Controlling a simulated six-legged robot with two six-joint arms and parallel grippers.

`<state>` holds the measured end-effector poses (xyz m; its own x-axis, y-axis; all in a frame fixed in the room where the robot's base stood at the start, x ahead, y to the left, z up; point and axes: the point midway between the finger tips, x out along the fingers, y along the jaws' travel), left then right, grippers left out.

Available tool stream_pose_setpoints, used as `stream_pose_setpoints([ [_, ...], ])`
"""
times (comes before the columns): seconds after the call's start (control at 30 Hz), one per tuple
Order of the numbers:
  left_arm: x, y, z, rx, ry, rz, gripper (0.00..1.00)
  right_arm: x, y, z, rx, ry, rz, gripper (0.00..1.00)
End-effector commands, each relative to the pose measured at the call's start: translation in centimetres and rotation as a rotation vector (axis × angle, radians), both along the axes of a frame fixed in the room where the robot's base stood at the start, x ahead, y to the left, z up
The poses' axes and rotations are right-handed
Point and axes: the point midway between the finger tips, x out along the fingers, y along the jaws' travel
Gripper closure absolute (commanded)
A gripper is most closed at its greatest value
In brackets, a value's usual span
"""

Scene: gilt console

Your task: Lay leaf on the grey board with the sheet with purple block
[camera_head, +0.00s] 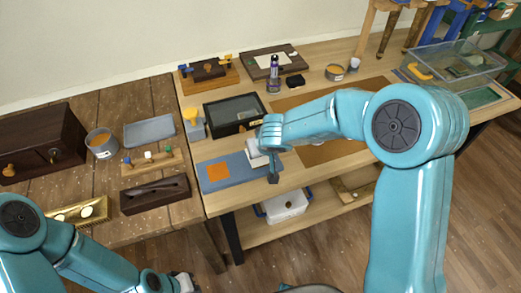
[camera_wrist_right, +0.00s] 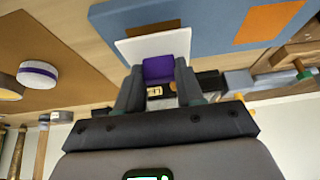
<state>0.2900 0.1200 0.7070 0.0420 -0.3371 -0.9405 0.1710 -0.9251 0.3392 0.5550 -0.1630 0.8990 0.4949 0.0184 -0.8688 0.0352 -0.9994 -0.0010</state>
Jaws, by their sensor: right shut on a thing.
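My right gripper (camera_head: 270,172) is shut on the purple block (camera_wrist_right: 167,69), which shows in the right wrist view with a small yellow label below it. The white sheet (camera_wrist_right: 150,47) spreads out just beyond the block; it also shows in the head view (camera_head: 256,152), over the right end of a blue mat (camera_head: 238,162). An orange leaf square (camera_head: 218,172) lies on the mat's left part. A browner square (camera_wrist_right: 153,28) shows partly beside the sheet, the rest hidden. The grey board (camera_head: 150,132) lies on the left table. My left gripper (camera_head: 183,282) is low at the bottom edge, its jaws unclear.
A black glass-topped case (camera_head: 236,115) stands behind the mat, with a yellow-topped brush (camera_head: 193,122) at its left. A metal tin (camera_head: 101,143) and a rack of knobs (camera_head: 152,159) flank the grey board. A dark wooden tray (camera_head: 155,194) lies in front.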

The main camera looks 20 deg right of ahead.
Motion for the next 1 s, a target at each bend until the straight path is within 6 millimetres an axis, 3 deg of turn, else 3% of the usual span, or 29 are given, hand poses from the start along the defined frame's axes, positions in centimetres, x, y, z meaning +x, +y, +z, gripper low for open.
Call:
stream_pose_setpoints([
  [0.43,0.0,0.0,2.9,0.000,0.000,0.000,1.00,0.1,0.0,4.4,0.002,-0.005,0.000,0.91],
  [1.0,0.0,0.0,3.1,0.000,0.000,0.000,1.00,0.1,0.0,4.7,0.001,-0.005,0.000,0.91],
])
